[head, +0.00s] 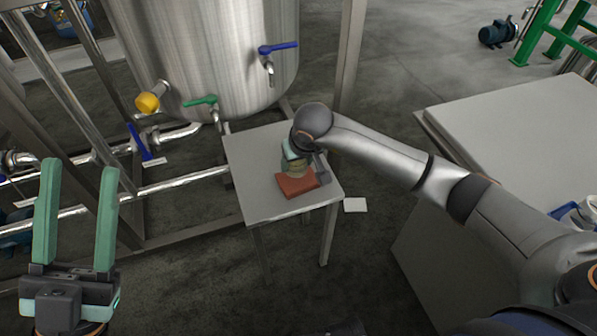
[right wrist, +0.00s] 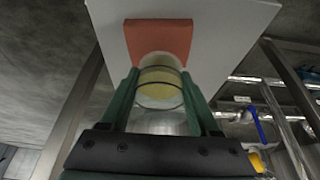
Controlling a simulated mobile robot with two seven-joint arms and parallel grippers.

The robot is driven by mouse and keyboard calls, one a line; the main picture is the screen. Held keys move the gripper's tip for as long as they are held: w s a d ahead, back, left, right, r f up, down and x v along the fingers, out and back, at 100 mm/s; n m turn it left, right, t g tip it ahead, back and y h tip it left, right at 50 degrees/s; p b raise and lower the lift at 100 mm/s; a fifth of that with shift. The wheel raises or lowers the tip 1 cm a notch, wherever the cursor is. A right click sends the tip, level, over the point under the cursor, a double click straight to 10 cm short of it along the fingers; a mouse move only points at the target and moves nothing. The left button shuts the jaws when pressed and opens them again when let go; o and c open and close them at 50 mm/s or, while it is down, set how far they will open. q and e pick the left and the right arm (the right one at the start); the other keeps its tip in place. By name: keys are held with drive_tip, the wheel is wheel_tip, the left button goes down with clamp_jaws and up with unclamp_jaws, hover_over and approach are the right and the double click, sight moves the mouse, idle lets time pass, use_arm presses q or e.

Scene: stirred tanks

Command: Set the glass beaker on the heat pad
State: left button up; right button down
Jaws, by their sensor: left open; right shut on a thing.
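The heat pad (head: 296,186) is a flat orange-red slab on a small grey table (head: 253,170). It also shows in the right wrist view (right wrist: 160,35). The glass beaker (right wrist: 158,95) is clear, with yellow contents. My right gripper (right wrist: 160,75) is shut on it, one green finger on each side. In the head view, the beaker (head: 296,166) is partly hidden by my right gripper and overlaps the pad's far part. I cannot tell whether its base touches the pad. My left gripper (head: 79,172) is open and empty at the lower left, away from the table.
A large steel tank (head: 205,55) with a blue-handled tap (head: 278,48) and a green-handled valve (head: 200,101) stands behind the table. Pipes run along the left. A larger grey table (head: 520,125) is at the right. The small table's front left is clear.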

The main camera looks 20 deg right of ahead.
sight(298, 171)
drive_tip(key=f, duration=0.2)
drive_tip(key=f+b, duration=0.1)
drive_tip(key=f, duration=0.1)
drive_tip(key=shift+w+d, duration=0.15)
drive_tip(key=shift+d, duration=0.05)
drive_tip(key=shift+r, duration=0.15)
drive_tip(key=shift+b, duration=0.3)
drive_tip(key=shift+c, duration=0.6)
unclamp_jaws()
